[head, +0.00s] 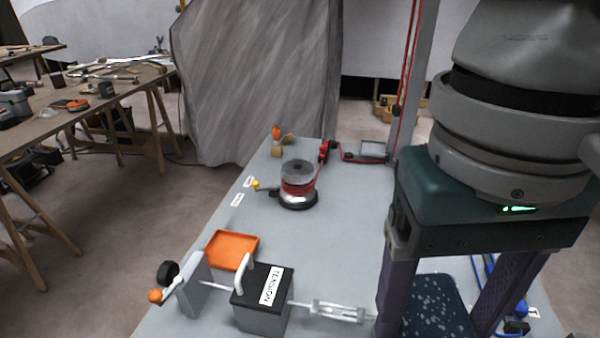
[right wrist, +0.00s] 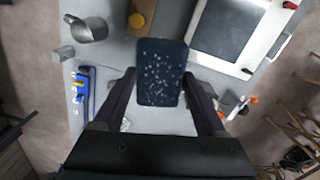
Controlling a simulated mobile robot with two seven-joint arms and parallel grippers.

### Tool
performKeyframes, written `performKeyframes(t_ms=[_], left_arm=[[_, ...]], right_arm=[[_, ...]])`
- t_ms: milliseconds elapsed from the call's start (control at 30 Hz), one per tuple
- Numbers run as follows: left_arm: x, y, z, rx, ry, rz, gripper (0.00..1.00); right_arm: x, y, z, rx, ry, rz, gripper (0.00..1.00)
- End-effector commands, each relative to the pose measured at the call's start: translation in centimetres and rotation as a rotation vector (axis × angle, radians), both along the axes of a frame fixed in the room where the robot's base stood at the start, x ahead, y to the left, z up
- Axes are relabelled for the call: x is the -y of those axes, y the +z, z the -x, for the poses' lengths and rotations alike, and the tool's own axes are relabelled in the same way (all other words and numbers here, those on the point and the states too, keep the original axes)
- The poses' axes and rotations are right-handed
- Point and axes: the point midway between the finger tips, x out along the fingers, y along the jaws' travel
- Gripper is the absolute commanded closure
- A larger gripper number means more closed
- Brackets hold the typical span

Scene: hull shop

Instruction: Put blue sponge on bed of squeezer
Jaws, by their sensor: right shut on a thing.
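A dark blue sponge with pale specks (head: 437,303) is held between the fingers of my right gripper (head: 435,322), at the right front of the head view. The right wrist view shows the sponge (right wrist: 160,65) upright in the picture, with a finger at each side. My right gripper (right wrist: 160,80) is shut on it, above the grey bench. No part is clearly marked as the squeezer. A dark box labelled TENSION (head: 262,312) with a pale handle, a rod and an orange knob stands at the front of the bench. My left gripper is not in view.
An orange tray (head: 232,247) lies behind the box. A round red and black device (head: 297,185) stands farther back on the grey bench (head: 330,255). The right wrist view shows a white-framed dark panel (right wrist: 229,30), a grey mug-like thing (right wrist: 88,28) and a blue tool (right wrist: 83,88).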

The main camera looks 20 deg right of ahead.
Motion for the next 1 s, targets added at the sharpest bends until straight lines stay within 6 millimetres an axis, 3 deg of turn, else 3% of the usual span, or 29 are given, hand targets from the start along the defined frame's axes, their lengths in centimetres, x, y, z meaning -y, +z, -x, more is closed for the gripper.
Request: performKeyframes(t_ms=[33,200,300,567,1000], left_arm=[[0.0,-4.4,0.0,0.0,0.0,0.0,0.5],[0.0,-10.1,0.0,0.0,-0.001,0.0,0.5],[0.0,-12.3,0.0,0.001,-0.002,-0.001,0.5],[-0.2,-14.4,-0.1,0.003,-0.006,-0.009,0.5],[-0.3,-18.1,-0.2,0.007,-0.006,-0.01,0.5]], right_arm=[[0.1,-4.3,0.0,0.004,-0.029,-0.008,0.71],[0.6,-9.5,-0.3,0.025,-0.119,-0.023,0.71],[0.9,-11.5,-0.5,0.034,-0.161,-0.028,0.71],[1.3,-13.9,-0.6,0.041,-0.208,-0.031,0.71],[1.4,-25.8,-0.5,0.041,-0.208,-0.029,0.71]])
